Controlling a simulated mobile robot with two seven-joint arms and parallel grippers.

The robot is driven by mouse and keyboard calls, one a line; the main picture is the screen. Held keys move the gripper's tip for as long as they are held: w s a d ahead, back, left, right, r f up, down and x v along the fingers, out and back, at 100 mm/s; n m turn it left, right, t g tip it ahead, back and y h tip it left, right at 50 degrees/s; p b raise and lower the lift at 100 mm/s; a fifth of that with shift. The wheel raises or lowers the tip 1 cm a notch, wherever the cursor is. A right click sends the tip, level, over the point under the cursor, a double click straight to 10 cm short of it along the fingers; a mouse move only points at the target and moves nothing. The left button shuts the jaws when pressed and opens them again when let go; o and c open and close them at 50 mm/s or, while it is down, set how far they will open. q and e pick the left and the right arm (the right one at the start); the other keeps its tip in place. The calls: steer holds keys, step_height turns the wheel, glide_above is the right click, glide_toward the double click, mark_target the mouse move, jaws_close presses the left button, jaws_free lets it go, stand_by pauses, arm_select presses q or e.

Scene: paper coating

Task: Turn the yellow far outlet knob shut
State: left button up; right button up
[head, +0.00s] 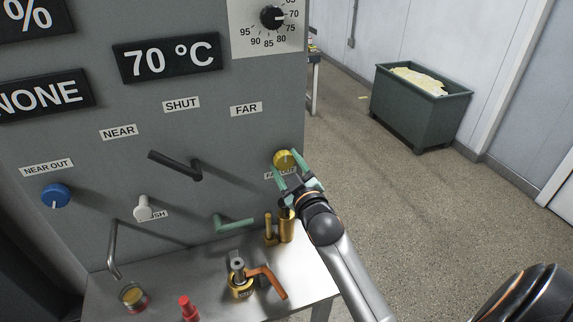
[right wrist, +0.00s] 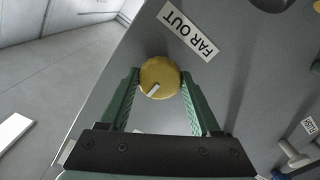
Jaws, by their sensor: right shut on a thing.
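The yellow far outlet knob (head: 284,160) sits on the right part of the grey panel, beside its FAR OUT label, which my gripper partly covers in the head view. In the right wrist view the yellow knob (right wrist: 160,77) shows a white pointer mark toward its lower left, and the FAR OUT label (right wrist: 188,30) is clear. My right gripper (head: 286,168) has its green fingers on either side of the knob. In the right wrist view the fingertips (right wrist: 160,78) touch the knob's two sides. My left gripper is not in view.
A blue near outlet knob (head: 55,195), a black lever (head: 175,164) and a white knob (head: 144,208) are on the panel. Below, the metal shelf (head: 205,272) bears brass fittings (head: 286,224) and an orange-handled valve (head: 266,280). A green bin (head: 420,112) stands on the open floor.

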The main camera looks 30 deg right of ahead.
steer(key=o, duration=1.4)
steer(key=shift+b+v, duration=0.95)
steer(key=shift+v, duration=5.35)
steer(key=shift+f, duration=0.1)
